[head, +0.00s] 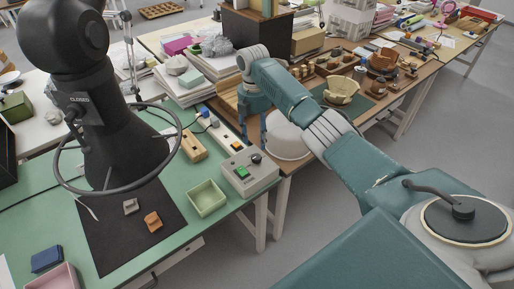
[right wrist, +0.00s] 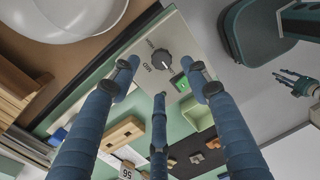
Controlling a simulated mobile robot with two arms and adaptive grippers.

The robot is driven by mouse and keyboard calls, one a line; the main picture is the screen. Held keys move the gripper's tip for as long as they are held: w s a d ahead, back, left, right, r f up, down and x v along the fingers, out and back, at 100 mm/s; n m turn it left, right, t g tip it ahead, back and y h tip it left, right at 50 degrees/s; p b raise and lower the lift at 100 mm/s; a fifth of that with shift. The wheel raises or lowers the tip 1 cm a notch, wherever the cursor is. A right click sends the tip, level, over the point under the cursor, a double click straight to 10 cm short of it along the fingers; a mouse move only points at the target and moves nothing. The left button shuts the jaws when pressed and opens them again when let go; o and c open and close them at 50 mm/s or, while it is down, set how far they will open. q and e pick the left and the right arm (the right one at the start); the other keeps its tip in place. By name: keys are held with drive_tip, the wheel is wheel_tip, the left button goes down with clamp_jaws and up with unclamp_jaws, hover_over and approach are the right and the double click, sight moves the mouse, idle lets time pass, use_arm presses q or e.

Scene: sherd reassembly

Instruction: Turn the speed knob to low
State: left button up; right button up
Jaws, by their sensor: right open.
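The grey control box (head: 238,184) stands at the right edge of the green bench. Its black speed knob (head: 256,158) and green button (head: 243,172) are on top. In the right wrist view the dark round knob (right wrist: 162,60) has a "MID" label beside it; another label is too small to read surely. My right gripper (head: 243,124) is open and empty beyond the box. In the right wrist view its blue fingers (right wrist: 160,76) are spread, with the knob between the outer fingertips in the picture; no contact is visible. A small teal hand (right wrist: 297,83) at the right looks like my left gripper; its opening is unclear.
A large white round vessel (head: 287,138) stands right of my right gripper. A wooden block (head: 194,146) and a pale green tray (head: 207,197) lie left of the box. A black stand (head: 115,130) with a ring rises over the dark mat (head: 108,245). Floor separates the tables.

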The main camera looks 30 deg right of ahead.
wheel_tip(320, 180, up, 4)
drive_tip(key=shift+w+f, duration=0.1)
idle(0.6)
